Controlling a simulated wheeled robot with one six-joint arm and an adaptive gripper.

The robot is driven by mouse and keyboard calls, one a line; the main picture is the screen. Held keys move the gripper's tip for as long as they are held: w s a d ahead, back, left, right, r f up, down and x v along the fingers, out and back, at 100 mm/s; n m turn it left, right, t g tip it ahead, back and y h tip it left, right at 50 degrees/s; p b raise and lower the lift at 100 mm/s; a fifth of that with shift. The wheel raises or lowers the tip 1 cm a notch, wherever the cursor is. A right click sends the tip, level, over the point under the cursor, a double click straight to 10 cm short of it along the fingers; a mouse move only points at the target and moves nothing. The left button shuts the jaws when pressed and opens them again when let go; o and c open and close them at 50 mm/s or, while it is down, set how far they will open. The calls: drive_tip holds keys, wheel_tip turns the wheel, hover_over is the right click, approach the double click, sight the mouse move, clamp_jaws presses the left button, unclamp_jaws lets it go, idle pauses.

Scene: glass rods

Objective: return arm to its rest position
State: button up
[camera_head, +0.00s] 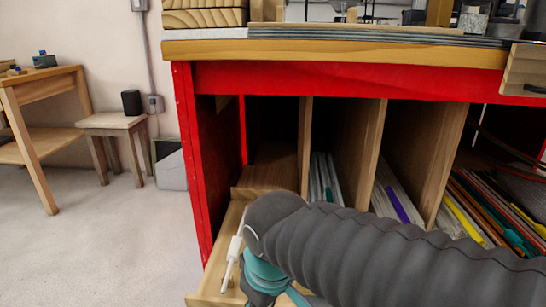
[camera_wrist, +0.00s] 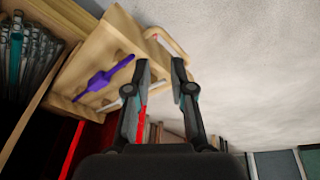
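My arm, in a ribbed grey sleeve, reaches in from the lower right of the head view and ends in front of the red bench's open compartments. My gripper is not clearly visible there. In the wrist view my gripper (camera_wrist: 162,73) has its two dark fingers apart with a clear gap and nothing held between them. Beyond the fingertips is a light wooden tray or drawer (camera_wrist: 92,48) with a purple object (camera_wrist: 104,78) at it. A bent tan piece (camera_wrist: 170,42) lies past the fingertips.
The red workbench (camera_head: 340,80) has wooden dividers (camera_head: 304,140) with glass rods (camera_head: 324,178) and coloured rods (camera_head: 490,205) between them. A wooden ledge (camera_head: 210,285) juts out below. A small stool (camera_head: 112,122) stands to the left. The floor (camera_head: 90,240) at left is clear.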

drive_tip(key=d+r+m+t+p, duration=0.1)
drive_tip(key=d+r+m+p, duration=0.1)
drive_tip(key=d, duration=0.3)
drive_tip(key=s+d+r+m+t+p, duration=0.1)
drive_tip(key=d+r+m+p, duration=0.1)
drive_tip(key=d+m, duration=0.2)
drive_tip(key=s+d+r+m+h+p, duration=0.1)
drive_tip(key=d+r+m+p, duration=0.1)
drive_tip(key=d, duration=0.6)
drive_tip(key=shift+s+d+r+m+t, duration=0.25)
drive_tip(key=shift+m+t, duration=0.15)
drive_tip(key=shift+m, duration=0.3)
